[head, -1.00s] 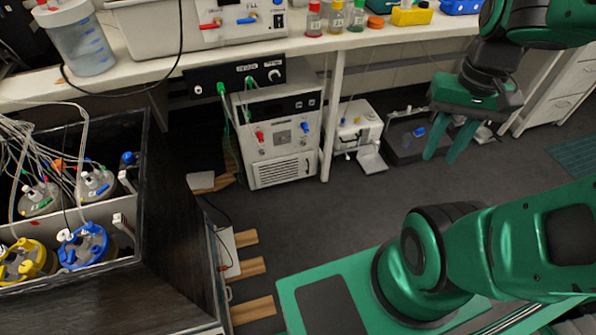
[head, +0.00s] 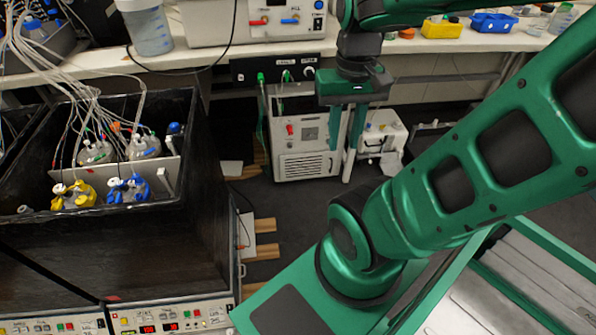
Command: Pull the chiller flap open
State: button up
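The chiller (head: 281,138) is a white box on the floor under the bench, with a red and a blue fitting on its front. Its louvred front panel (head: 305,166) is low on that face and looks closed; I cannot tell whether this is the flap. My gripper (head: 345,147) points down in front of the chiller's right edge in the head view. Its two green fingers are apart with nothing between them. The fingers cover part of the chiller's right side and the bench leg. I cannot tell how far they are from the chiller.
A black control box (head: 272,68) with green plugs hangs above the chiller under the bench (head: 420,63). A small white device (head: 380,136) stands to the right. A dark shaker box (head: 190,150) with tubed bottles is at left. Wooden slats (head: 262,251) lie on the floor.

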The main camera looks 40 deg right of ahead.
aim_at(298, 166)
jog(key=u, duration=0.25)
jog(key=k, duration=1.3)
jog(key=z, duration=0.8)
jog(key=i, duration=1.5)
jog(key=u, duration=0.05)
